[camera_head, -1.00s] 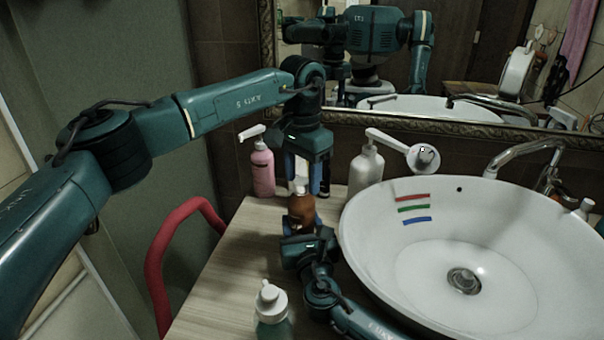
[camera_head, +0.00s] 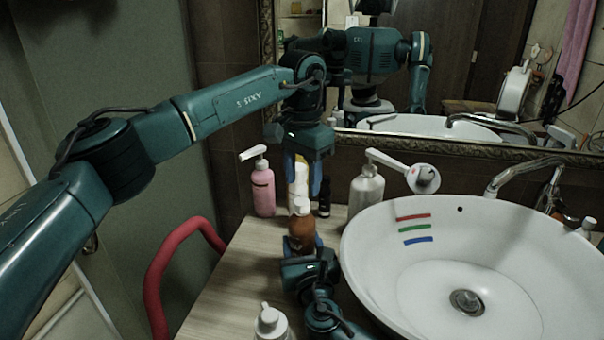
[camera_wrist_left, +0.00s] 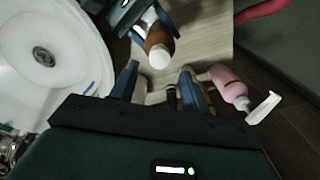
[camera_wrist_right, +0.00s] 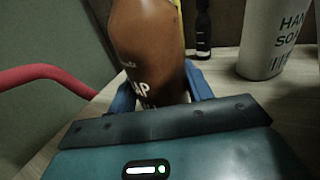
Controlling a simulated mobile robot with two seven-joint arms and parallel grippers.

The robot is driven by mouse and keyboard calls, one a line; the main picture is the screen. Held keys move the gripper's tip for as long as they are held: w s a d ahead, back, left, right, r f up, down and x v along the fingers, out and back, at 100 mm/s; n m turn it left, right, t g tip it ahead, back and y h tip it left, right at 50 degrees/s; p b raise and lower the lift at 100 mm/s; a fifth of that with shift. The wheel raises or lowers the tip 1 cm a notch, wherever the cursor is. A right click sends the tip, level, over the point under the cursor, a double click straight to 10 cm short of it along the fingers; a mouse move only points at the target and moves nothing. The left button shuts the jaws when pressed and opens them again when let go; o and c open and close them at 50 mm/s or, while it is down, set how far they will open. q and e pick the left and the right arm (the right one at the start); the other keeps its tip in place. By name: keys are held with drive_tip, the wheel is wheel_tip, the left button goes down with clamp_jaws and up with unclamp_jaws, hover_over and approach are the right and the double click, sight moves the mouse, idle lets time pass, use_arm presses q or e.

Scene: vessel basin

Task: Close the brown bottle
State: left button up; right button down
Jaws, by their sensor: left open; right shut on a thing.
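The brown bottle (camera_head: 302,236) stands upright, with the white cap (camera_head: 301,206) on its top. I cannot tell how tightly the cap sits. My left gripper (camera_head: 302,186) is open and points down just above the cap, with nothing held. In the left wrist view the cap (camera_wrist_left: 160,57) shows just beyond the open fingers, on the brown bottle (camera_wrist_left: 157,38). My right gripper (camera_head: 305,250) is shut on the brown bottle's body. In the right wrist view the bottle (camera_wrist_right: 147,50) fills the space between the fingers, and its top is out of frame.
The pink pump bottle (camera_head: 263,190) stands behind left, and a grey pump bottle (camera_head: 366,188) behind right. A dark small bottle (camera_head: 324,197) stands behind. The white basin (camera_head: 430,262) is at right, a white-topped bottle (camera_head: 270,322) in front. The left counter (camera_head: 235,285) is clear.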

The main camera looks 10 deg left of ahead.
use_arm(q)
drive_tip(key=n, duration=0.6)
drive_tip(key=shift+r, duration=0.25)
drive_tip(key=n, duration=0.4)
drive_tip(key=shift+r+n, duration=0.2)
drive_tip(key=shift+n, duration=0.2)
drive_tip(key=n, duration=0.6)
drive_tip(key=shift+r+n, duration=0.25)
drive_tip(key=shift+n, duration=0.05)
drive_tip(key=n, duration=0.4)
drive_tip(key=shift+r, duration=0.15)
drive_tip(key=n, duration=0.7)
drive_tip(key=shift+r, duration=0.25)
drive_tip(key=n, duration=0.4)
drive_tip(key=shift+r, duration=0.15)
drive_tip(key=n, duration=0.4)
drive_tip(key=shift+r+n, duration=0.2)
drive_tip(key=shift+n, duration=0.2)
drive_tip(key=n, duration=0.5)
drive_tip(key=shift+r, duration=0.15)
